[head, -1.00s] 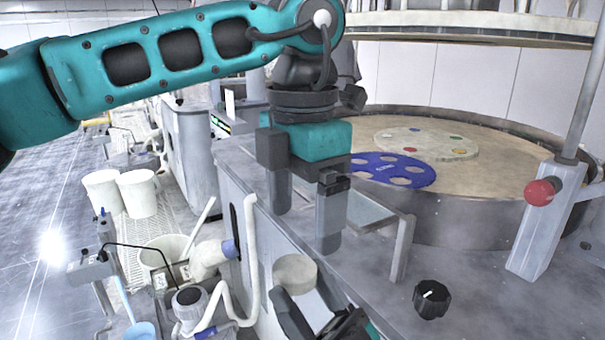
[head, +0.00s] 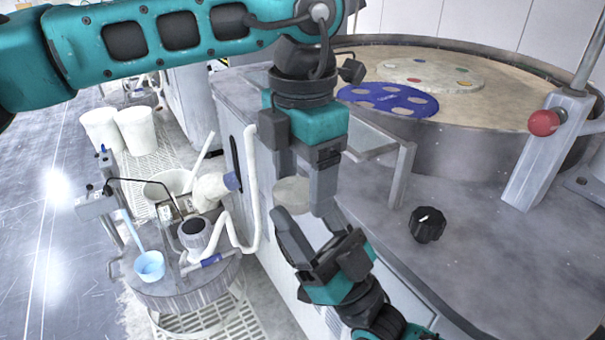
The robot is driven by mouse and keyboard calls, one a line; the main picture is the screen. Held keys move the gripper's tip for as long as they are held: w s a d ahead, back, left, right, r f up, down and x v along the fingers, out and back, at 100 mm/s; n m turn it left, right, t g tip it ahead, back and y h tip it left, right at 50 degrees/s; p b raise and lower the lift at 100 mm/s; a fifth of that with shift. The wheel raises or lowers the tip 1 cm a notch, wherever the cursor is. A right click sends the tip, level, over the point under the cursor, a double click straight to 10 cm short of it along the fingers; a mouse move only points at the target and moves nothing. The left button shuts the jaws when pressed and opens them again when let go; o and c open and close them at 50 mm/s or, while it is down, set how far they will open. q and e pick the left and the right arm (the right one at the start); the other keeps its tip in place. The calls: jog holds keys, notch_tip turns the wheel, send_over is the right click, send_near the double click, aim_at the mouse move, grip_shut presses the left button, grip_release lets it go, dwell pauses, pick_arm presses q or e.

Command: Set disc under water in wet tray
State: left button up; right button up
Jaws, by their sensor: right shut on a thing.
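A pale grey round disc (head: 291,194) is at the tips of my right gripper (head: 309,228), which is shut on it. My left gripper (head: 299,180) points down from above with its fingers apart. Its two fingers stand around the disc's upper part, and the near finger hides the disc's right edge. I cannot tell whether they touch it. A shallow grey tray-like ledge (head: 408,165) with a glassy top stands right of my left gripper, partly hidden by it. I cannot tell whether it holds water.
A large round platen (head: 473,108) with a blue holed carrier (head: 388,99) lies behind. A black knob (head: 427,224) and a post with a red ball (head: 543,122) stand at right. White buckets (head: 135,130) and a light blue cup (head: 149,265) are at left.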

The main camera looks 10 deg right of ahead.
pick_arm(q)
jog(key=c, duration=0.7)
jog(key=shift+c, duration=0.6)
pick_arm(e)
jog(key=o, duration=1.2)
jog(key=shift+c, duration=0.2)
